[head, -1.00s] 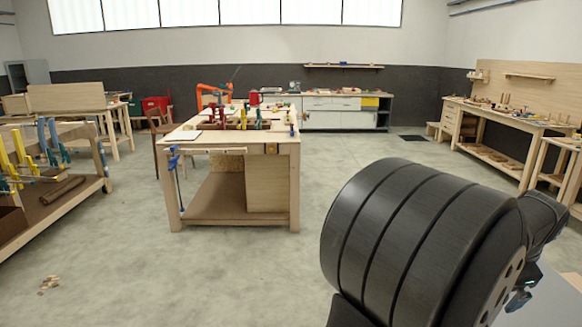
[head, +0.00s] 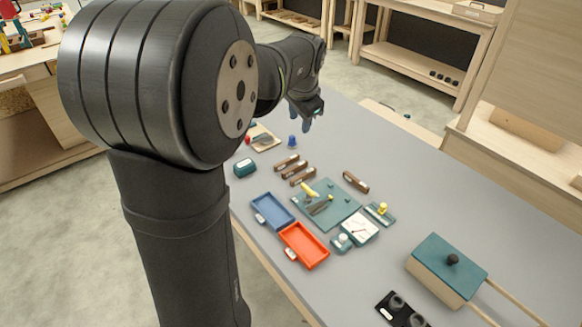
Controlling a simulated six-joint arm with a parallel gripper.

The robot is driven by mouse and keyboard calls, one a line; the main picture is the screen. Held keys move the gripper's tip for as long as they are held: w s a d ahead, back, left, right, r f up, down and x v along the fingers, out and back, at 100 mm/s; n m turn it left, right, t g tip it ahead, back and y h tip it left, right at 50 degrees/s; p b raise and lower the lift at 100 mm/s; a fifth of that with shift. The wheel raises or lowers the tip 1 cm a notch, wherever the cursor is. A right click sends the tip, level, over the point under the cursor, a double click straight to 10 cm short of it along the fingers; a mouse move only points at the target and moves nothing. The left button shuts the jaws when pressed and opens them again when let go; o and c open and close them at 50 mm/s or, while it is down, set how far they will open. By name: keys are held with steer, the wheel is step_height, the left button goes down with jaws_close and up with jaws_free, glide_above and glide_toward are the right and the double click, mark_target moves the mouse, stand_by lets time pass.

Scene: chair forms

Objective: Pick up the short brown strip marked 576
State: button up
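Three short brown strips lie side by side on the grey table: a far one (head: 286,161), a middle one (head: 294,169) and a near one (head: 303,178). Another brown strip (head: 356,181) lies apart, to their right. Pale labels show on some strips, but the numbers are too small to read, so I cannot tell which is 576. My gripper (head: 307,122) hangs above the far part of the table, beyond the strips and touching none of them. Its fingers are small and dark, and their opening is unclear.
A green mat (head: 330,214) with tools lies near the strips, by a blue tray (head: 272,212) and a red tray (head: 304,246). A teal block (head: 244,168) and a blue piece (head: 292,141) stand nearby. A teal-topped box (head: 447,268) is at right. Grey tabletop between is bare.

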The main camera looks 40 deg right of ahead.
steer(key=w+a+f+g+h, duration=0.2)
steer(key=w+f+g, duration=0.1)
steer(key=w+f, duration=0.75)
glide_toward(289, 170)
steer(key=shift+s+x, duration=0.25)
steer(key=shift+x, duration=1)
steer(key=shift+w+x, duration=0.15)
steer(key=shift+x, duration=1.4)
steer(key=shift+w+x, duration=0.1)
steer(key=shift+x, duration=1.45)
steer(key=shift+a, duration=0.1)
jaws_close()
